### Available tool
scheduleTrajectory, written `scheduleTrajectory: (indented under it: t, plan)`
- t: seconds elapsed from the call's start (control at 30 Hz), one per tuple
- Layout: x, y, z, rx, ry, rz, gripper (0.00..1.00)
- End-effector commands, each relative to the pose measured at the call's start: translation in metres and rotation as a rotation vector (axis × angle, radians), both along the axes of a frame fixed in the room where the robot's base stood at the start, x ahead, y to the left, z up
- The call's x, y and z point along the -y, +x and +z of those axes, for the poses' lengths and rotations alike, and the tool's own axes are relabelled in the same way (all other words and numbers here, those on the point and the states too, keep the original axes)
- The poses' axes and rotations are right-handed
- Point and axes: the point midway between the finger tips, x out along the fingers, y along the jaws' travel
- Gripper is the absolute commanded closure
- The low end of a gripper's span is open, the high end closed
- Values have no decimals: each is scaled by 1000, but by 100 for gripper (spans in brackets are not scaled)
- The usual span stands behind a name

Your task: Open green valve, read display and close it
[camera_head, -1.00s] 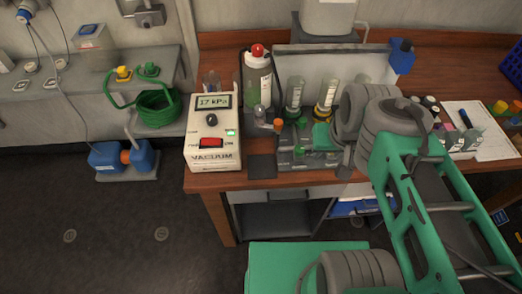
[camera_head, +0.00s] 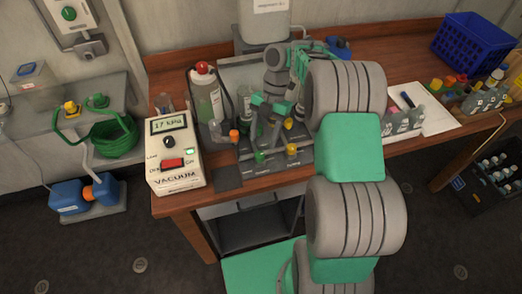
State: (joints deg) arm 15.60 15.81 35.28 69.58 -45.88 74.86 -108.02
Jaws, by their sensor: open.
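The white vacuum box (camera_head: 176,172) stands at the left end of the wooden bench. Its display (camera_head: 168,124) reads 17 kPa, and a red switch and a lit green lamp show below. To its right is a dark valve base with an orange knob (camera_head: 234,136), a green knob (camera_head: 259,157) and a yellow knob (camera_head: 290,150). My gripper (camera_head: 265,126) is open and points down above this base, behind the green knob. Whether it touches anything is unclear. The gripper partly hides the base and the bottles behind it.
A bottle with a red cap (camera_head: 205,94) stands close left of my gripper. A blue crate (camera_head: 474,45) and papers (camera_head: 422,117) lie to the right. My arm covers the bench middle. A green hose (camera_head: 112,137) hangs on the left counter.

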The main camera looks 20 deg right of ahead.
Motion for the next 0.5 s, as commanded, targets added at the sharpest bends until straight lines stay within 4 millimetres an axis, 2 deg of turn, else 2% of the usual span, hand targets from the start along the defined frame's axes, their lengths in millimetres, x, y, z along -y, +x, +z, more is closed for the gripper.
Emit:
scheduleTrajectory:
  t: [0.1, 0.23, 0.5]
  plan:
    - [-7, -8, -24, -3, 0, -1, 48]
    - [-12, -13, -41, -2, 0, -4, 48]
    - [-14, -15, -51, 1, -2, -5, 48]
